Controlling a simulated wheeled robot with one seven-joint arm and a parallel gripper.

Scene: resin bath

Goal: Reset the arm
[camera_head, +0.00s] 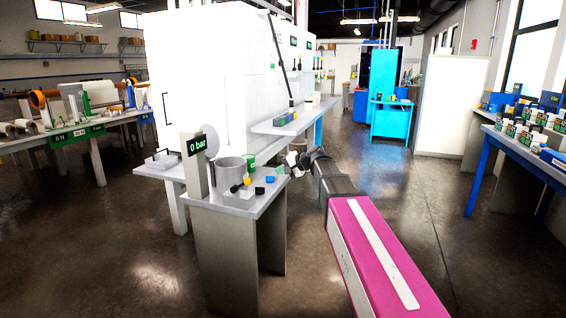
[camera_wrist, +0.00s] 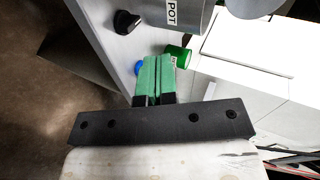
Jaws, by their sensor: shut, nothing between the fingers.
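My gripper (camera_wrist: 158,66) shows in the wrist view with its two green fingers pressed together and nothing between them. In the head view my arm reaches forward from the lower right, and its end (camera_head: 294,163) is at the right edge of a small grey stand (camera_head: 228,205). In the wrist view the fingers point toward the stand's top, near a green cylinder (camera_wrist: 180,54) and a blue cap (camera_wrist: 138,68). Whether the fingers touch anything there I cannot tell.
A grey pot (camera_head: 231,171) stands on the stand beside a "0 bar" display (camera_head: 196,145). Small yellow, blue and black pieces lie near it. A white cabinet (camera_head: 215,75) rises behind. Tables stand far left and right. Floor (camera_head: 400,205) right of my arm is clear.

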